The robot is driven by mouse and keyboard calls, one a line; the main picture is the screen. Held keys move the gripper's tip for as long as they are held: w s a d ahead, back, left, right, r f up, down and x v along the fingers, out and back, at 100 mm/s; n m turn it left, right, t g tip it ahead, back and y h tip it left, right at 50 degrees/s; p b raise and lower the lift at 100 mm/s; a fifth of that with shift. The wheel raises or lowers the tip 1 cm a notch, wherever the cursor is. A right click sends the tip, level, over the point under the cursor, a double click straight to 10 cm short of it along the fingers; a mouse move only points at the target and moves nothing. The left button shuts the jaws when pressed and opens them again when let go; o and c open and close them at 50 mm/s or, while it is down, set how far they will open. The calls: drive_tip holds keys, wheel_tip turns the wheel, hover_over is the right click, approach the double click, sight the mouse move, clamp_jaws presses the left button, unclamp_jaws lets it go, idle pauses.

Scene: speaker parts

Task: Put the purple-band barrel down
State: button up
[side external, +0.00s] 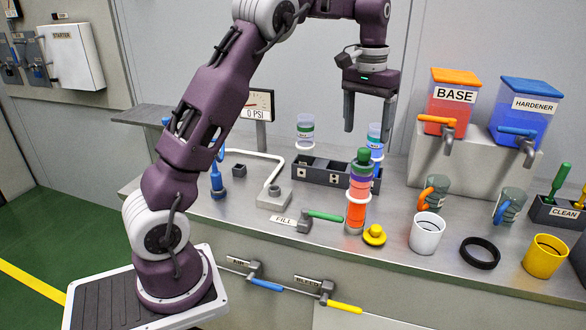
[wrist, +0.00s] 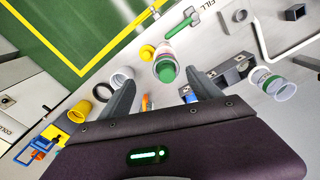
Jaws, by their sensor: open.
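The purple-band barrel (side external: 358,205) stands upright on the grey bench, near its front edge and in front of the dark rack. It is clear with orange-red contents, a purple band and a green cap. In the wrist view its green cap (wrist: 166,71) shows beyond and between the fingers. My gripper (side external: 369,124) is open and empty, above the barrel and apart from it. Both fingers point down, and they frame the barrel in the wrist view (wrist: 160,80). The exact gap to the cap is hard to judge.
A dark slotted rack (side external: 318,171) stands behind, with green-banded (side external: 305,132) and blue-banded (side external: 375,140) barrels. A yellow knob-like part (side external: 374,236), white cup (side external: 426,234), black ring (side external: 480,253) and yellow cup (side external: 545,256) lie rightward. The green FILL handle (side external: 325,216) is close on the left.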

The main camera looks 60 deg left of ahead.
drive_tip(key=s+d+r+m+t, duration=0.1)
drive_tip(key=s+d+r+t, duration=0.1)
drive_tip(key=s+d+r, duration=0.6)
drive_tip(key=s+d+f+m+t, duration=0.1)
drive_tip(key=s+d, duration=0.2)
drive_tip(key=s, duration=0.5)
drive_tip(key=s+d+f+m+t, duration=0.1)
drive_tip(key=s+d, duration=0.1)
drive_tip(key=s, duration=0.7)
drive_tip(key=shift+s+d+f, duration=0.3)
drive_tip(key=shift+d+f, duration=0.1)
drive_tip(key=shift+o, duration=0.6)
drive_tip(key=s+d+f+m+t, duration=0.1)
drive_tip(key=s+f, duration=0.3)
drive_tip(key=s, duration=0.1)
drive_tip(key=shift+s, duration=0.25)
